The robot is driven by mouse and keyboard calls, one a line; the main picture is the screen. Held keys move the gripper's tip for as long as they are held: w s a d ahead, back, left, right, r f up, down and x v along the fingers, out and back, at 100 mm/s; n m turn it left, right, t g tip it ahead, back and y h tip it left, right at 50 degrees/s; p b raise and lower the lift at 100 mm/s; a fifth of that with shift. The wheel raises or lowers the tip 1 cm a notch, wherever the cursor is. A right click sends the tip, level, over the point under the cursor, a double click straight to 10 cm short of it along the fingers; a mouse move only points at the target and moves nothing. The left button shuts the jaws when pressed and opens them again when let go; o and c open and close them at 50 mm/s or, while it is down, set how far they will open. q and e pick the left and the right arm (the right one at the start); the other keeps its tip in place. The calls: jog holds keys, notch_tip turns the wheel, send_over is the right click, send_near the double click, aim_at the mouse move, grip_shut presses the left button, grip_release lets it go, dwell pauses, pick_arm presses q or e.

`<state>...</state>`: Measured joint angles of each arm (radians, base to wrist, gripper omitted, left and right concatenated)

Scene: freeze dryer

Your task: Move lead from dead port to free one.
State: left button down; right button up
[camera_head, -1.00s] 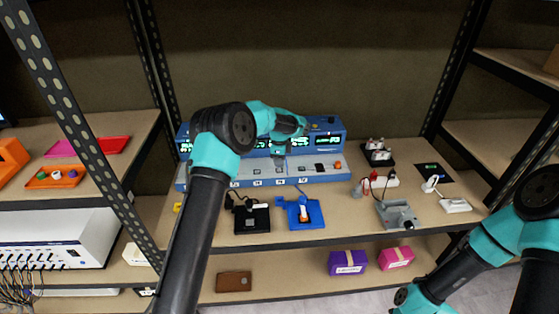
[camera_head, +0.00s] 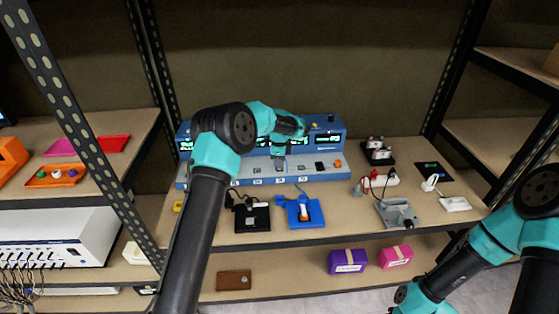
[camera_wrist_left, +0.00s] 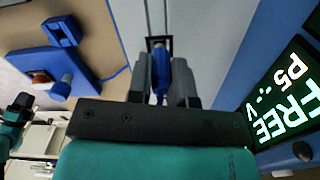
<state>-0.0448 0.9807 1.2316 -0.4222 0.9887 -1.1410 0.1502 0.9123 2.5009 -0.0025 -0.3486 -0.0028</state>
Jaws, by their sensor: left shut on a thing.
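My left gripper (camera_head: 279,155) is over the front ledge of the blue instrument (camera_head: 332,172), which has a row of green-lit screens. In the left wrist view my left gripper (camera_wrist_left: 163,85) is shut on a blue lead plug (camera_wrist_left: 157,78). The plug's end is at a small black-framed port (camera_wrist_left: 158,42); I cannot tell whether it is inside. A screen (camera_wrist_left: 285,92) beside it reads "FREE" and "P5". In the head view the arm hides part of the instrument's left side. My right arm shows at the lower right, but its gripper is not visible.
A blue stand (camera_head: 315,214) and a black stand (camera_head: 252,222) are on the shelf in front of the instrument. A grey device (camera_head: 396,214), a white power strip (camera_head: 385,182) and a black rack (camera_head: 378,157) are to the right. Shelf posts rise on both sides.

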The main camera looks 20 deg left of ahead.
pick_arm(q)
jog(key=shift+f, duration=0.65)
jog(key=c, duration=1)
grip_release()
jog(key=shift+o, duration=0.2)
jog(key=shift+r, duration=0.15)
notch_tip(320, 180, up, 17)
